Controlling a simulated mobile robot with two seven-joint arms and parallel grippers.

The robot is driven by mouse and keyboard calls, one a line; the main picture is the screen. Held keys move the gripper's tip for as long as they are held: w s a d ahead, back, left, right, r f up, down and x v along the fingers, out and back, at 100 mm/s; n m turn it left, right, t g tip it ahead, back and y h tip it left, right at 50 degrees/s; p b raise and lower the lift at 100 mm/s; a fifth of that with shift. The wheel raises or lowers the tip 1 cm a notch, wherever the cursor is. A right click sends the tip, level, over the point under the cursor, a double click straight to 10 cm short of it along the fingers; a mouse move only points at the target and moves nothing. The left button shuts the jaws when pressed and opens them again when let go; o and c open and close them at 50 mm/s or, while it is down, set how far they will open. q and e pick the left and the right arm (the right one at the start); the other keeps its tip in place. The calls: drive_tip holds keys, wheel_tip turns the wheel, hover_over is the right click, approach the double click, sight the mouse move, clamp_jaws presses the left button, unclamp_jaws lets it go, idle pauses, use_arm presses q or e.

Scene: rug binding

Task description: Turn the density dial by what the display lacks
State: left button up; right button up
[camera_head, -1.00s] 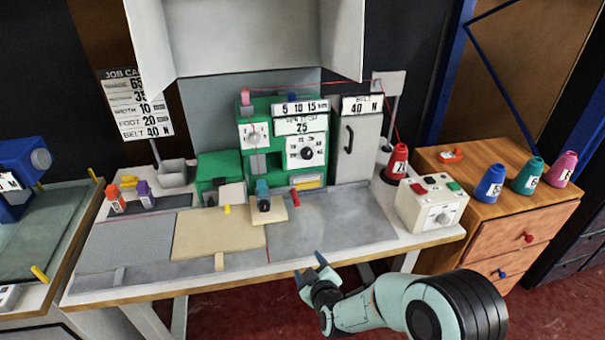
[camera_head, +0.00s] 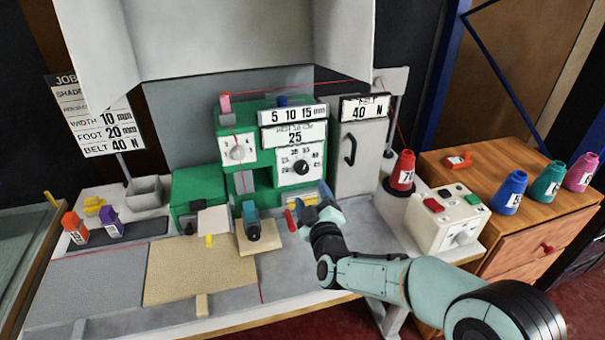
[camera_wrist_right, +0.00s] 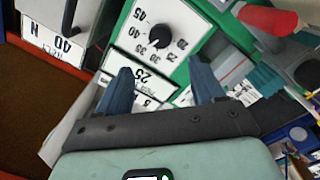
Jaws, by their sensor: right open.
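The density dial (camera_head: 302,167) is a black knob on a white plate on the front of the green machine, with a ring of numbers. It also shows in the right wrist view (camera_wrist_right: 160,38), beyond my fingertips. The display (camera_head: 294,138) above it reads 25. My right gripper (camera_head: 315,208) is open and empty, below and slightly right of the dial, apart from it. In the wrist view its two fingers (camera_wrist_right: 160,85) stand spread, with the display between them. Exactly where the knob points is too small to tell. My left gripper is not in view.
A job card (camera_head: 104,125) hangs at the left; its upper lines are partly hidden by the grey hood. A second dial (camera_head: 237,150) sits left of the density dial. A red lever (camera_head: 291,221) is close to my gripper. A control box (camera_head: 448,217) stands at the right.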

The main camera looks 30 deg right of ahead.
sight(302, 170)
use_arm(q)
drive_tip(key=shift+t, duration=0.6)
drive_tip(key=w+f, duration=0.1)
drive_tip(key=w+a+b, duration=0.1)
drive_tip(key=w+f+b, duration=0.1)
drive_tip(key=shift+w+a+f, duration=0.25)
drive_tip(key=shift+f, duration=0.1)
use_arm(e)
drive_tip(key=x, duration=1)
drive_tip(key=shift+d, duration=0.1)
drive_tip(key=c, duration=1.1)
